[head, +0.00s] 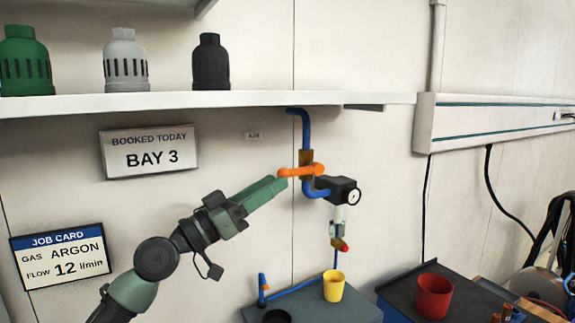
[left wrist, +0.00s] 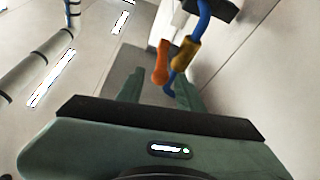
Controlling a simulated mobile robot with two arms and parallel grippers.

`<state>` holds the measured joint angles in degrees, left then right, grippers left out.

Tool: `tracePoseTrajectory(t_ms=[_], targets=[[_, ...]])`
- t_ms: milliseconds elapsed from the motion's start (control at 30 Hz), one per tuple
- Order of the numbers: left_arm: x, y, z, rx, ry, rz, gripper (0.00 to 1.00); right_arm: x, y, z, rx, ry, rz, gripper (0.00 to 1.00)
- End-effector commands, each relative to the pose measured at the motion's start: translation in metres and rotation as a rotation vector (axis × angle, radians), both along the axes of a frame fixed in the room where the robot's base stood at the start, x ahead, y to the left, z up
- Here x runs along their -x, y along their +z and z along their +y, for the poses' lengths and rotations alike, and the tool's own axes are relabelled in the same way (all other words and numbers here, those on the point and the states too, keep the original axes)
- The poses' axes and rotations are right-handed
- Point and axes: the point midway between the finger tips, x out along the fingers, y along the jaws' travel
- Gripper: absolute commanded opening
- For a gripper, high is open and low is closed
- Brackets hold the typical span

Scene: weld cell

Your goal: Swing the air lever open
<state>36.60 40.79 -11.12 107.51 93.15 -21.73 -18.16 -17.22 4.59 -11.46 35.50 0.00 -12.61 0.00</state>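The orange air lever (head: 300,171) sits on a brass valve (head: 306,157) on the blue air pipe on the back wall. The lever lies crosswise to the pipe, its free end pointing left. My left gripper (head: 281,183) reaches up from the lower left, its fingertips close to that free end. In the left wrist view, my left gripper (left wrist: 159,84) is open, its two green fingers apart. There the orange lever (left wrist: 161,61) appears in the gap near the tips, with the brass valve (left wrist: 187,53) to its right. I cannot tell whether a finger touches the lever. My right gripper is not in view.
A black regulator with a gauge (head: 345,191) hangs right of the valve, above a clear bowl (head: 339,220). A white shelf (head: 210,101) runs above, holding several caps. Below stand a yellow cup (head: 333,286) and a red cup (head: 434,296).

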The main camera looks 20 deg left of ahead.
Motion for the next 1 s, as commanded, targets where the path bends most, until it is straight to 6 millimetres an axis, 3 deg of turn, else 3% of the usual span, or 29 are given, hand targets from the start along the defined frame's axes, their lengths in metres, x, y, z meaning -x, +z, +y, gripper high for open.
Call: tracePoseTrajectory(t_ms=[33, 200, 667, 800, 1000], targets=[[-0.007, 0.011, -0.005, 0.003, -0.002, 0.0, 0.37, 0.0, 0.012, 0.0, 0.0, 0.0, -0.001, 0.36], [-0.025, 0.019, -0.02, 0.003, 0.0, -0.001, 0.37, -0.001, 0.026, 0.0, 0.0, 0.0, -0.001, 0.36], [-0.036, 0.019, -0.03, 0.001, 0.001, 0.0, 0.37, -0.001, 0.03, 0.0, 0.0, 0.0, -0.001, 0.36], [-0.036, 0.019, -0.03, 0.001, 0.001, 0.0, 0.0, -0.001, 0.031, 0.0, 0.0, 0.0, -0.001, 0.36], [-0.036, 0.019, -0.029, 0.001, 0.002, 0.0, 0.0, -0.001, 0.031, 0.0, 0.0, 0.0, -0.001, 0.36]])
